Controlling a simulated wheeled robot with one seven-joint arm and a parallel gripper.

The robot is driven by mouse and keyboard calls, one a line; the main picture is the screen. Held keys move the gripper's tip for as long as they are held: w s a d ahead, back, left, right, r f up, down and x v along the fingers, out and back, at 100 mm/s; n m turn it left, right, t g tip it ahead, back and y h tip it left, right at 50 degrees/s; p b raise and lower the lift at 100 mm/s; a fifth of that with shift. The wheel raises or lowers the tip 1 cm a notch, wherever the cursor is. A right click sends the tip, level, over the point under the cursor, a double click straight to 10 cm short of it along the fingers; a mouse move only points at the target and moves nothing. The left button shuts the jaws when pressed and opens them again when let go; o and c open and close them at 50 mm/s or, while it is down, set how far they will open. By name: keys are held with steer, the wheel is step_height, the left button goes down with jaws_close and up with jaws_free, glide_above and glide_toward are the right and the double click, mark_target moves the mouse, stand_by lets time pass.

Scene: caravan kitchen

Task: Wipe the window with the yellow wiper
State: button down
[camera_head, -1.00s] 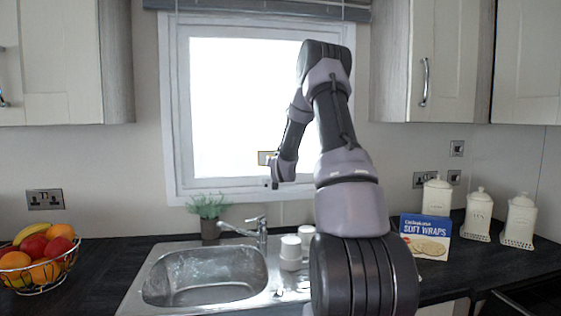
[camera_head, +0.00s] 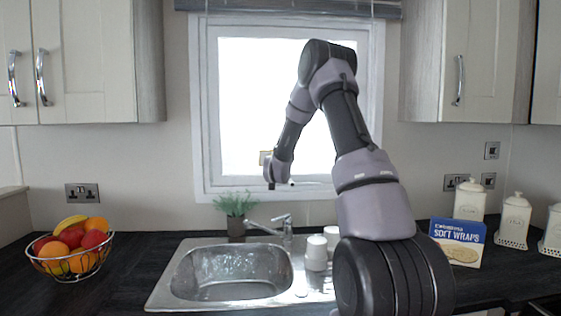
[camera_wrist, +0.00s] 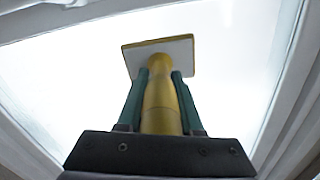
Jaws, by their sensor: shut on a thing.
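The yellow wiper (camera_wrist: 160,105) is held by its handle between the two green fingers of my gripper (camera_wrist: 158,82) in the wrist view. Its flat, pale head with a yellow edge points away from me, toward the bright window pane (camera_wrist: 60,75). Whether the head touches the glass I cannot tell. In the head view my gripper (camera_head: 273,172) is in front of the lower part of the white-framed window (camera_head: 245,85). A small part of the wiper (camera_head: 265,157) shows beside it. My arm covers the window's right side.
Below the window are a sink (camera_head: 232,285) with a tap (camera_head: 286,225), a potted plant (camera_head: 236,215) and white cups (camera_head: 316,250). Wall cabinets (camera_head: 85,60) flank the window.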

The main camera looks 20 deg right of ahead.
steer(key=w+a, duration=0.2)
steer(key=a, duration=0.6)
steer(key=w+a, duration=0.3)
steer(key=a, duration=0.5)
steer(key=v, duration=0.5)
steer(key=shift+s+a, duration=0.25)
steer(key=shift+s, duration=0.05)
